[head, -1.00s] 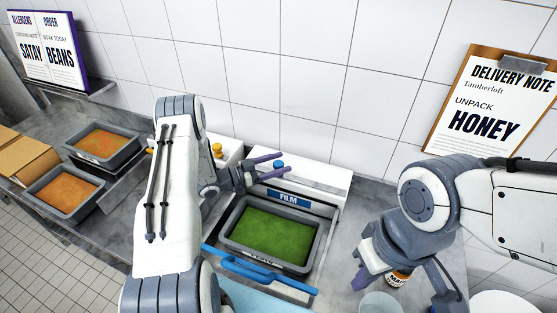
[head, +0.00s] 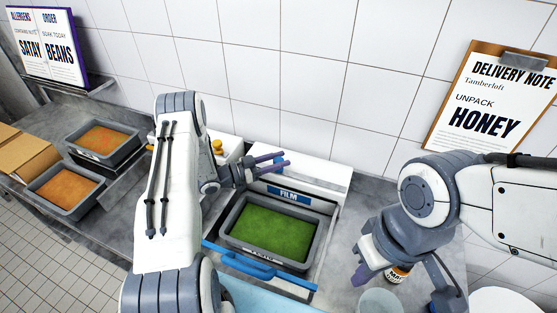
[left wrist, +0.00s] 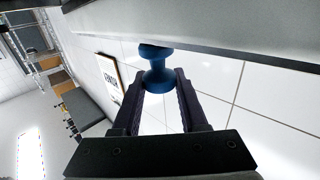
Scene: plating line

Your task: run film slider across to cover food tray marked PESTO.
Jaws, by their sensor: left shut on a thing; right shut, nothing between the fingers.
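The food tray (head: 231,217) is grey, holds green food, and sits in the film station; the label on its near side is mostly hidden by a blue bar (head: 255,264). Behind the tray is the white film unit (head: 318,176) with a blue FILM label (head: 289,196). No film shows over the green food. My left gripper (head: 282,160) is at the back of the unit, shut on a blue slider knob (left wrist: 158,72), which shows clearly between the fingers in the left wrist view. My right gripper (head: 364,273) is shut and empty, right of the station.
A small labelled jar (head: 398,273) and a clear cup (head: 379,301) stand by my right gripper. Two grey trays of orange food (head: 128,157) (head: 97,199) and cardboard boxes (head: 22,157) are at the left. The tiled wall rises close behind the film unit.

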